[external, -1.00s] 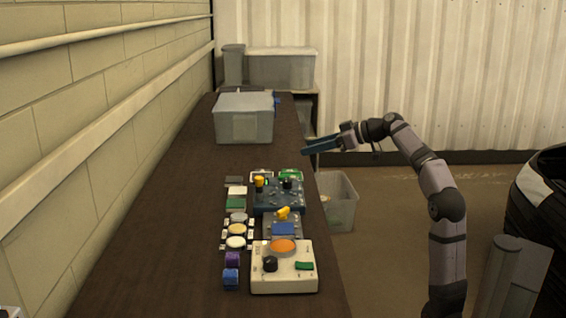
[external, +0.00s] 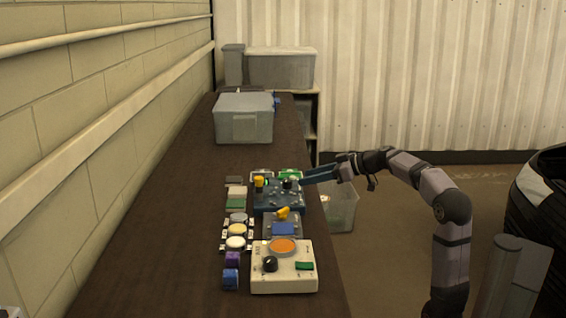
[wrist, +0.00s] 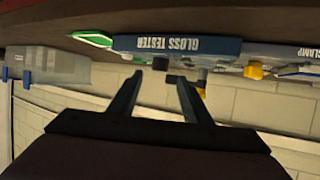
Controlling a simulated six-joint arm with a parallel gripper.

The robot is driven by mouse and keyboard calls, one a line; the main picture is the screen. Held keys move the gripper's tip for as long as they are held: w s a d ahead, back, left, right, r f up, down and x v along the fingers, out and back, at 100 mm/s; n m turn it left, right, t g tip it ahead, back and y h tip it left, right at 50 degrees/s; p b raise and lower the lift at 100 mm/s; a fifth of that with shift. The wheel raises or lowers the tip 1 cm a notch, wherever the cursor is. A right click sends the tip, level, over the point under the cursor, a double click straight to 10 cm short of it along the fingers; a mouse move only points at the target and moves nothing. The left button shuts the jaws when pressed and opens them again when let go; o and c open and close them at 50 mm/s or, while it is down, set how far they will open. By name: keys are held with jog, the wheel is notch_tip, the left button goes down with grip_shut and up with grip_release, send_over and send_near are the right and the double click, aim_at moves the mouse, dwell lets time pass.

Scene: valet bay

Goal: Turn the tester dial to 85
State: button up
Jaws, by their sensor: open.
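The gloss tester (external: 270,198) is a dark blue box on the bench. In the wrist view its lettered side (wrist: 176,46) appears upside down. A black dial (external: 289,183) stands on its right part and a yellow knob (external: 259,181) on its left. In the wrist view a small black block (wrist: 174,79), probably the dial, shows by the right fingertip. My gripper (external: 304,182) is at the tester's right edge, about dial height, pointing left. Its fingers are apart and empty in the wrist view (wrist: 158,79). Dial contact and its reading are too small to tell.
A clamp box with a yellow lever (external: 283,213) and a cream box with an orange button (external: 283,246) stand nearer the camera. Green items (external: 290,174) lie behind the tester. Several discs and blocks line its left. A grey bin (external: 244,118) is farther back. The bench's far left is clear.

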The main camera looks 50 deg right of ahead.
aim_at(291, 181)
jog(key=shift+p+x, duration=0.35)
jog(key=shift+x, duration=3.05)
jog(key=shift+s, duration=0.1)
jog(key=c, duration=1)
